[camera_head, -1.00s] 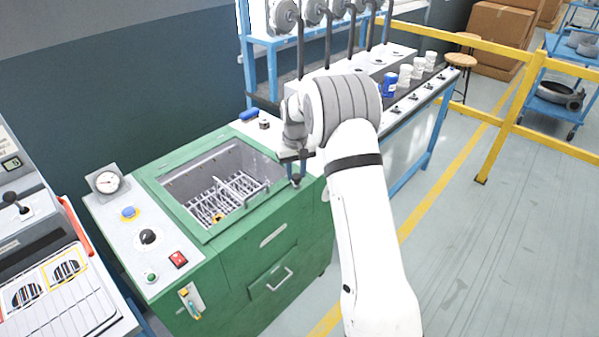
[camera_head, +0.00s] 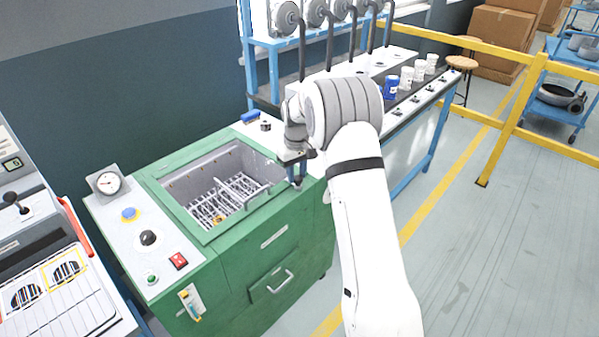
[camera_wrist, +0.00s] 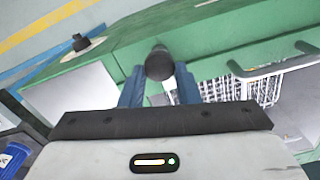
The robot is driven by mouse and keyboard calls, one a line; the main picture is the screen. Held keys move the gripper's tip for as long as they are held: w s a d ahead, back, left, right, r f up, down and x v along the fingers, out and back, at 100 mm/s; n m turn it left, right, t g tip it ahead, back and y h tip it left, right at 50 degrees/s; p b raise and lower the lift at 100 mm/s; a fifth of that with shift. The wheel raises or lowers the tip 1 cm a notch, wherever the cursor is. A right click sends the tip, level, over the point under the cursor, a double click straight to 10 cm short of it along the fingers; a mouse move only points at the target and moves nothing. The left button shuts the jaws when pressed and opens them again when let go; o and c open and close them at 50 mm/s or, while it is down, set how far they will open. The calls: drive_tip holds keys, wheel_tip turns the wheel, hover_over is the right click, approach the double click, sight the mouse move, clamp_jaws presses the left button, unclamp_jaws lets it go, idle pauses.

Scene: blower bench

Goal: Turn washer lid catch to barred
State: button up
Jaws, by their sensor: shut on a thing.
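The washer is a green cabinet (camera_head: 222,258) with an open basin in its top. My gripper (camera_head: 297,180) is at the basin's right front corner in the head view, pointing down. In the wrist view its two blue fingers (camera_wrist: 160,85) are shut on a dark round-ended knob, which I take to be the lid catch (camera_wrist: 159,62). The knob stands at the green rim beside the basin. Which way the catch is turned cannot be told, as the fingers and my wrist cover most of it.
A wire basket (camera_head: 226,200) sits in the basin. A control panel (camera_head: 150,215) with gauge, knobs and buttons is on the left. Another black knob (camera_wrist: 80,42) stands on a pale disc near the gripper. A bench with cups (camera_head: 407,77) is behind; a yellow rail (camera_head: 507,125) is right.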

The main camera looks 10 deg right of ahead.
sight(297, 177)
drive_tip(key=o, duration=1)
drive_tip(key=shift+s, duration=0.1)
drive_tip(key=shift+r, duration=0.25)
drive_tip(key=shift+r+b, duration=0.3)
drive_tip(key=shift+r, duration=3.3)
drive_tip(key=shift+r, duration=0.1)
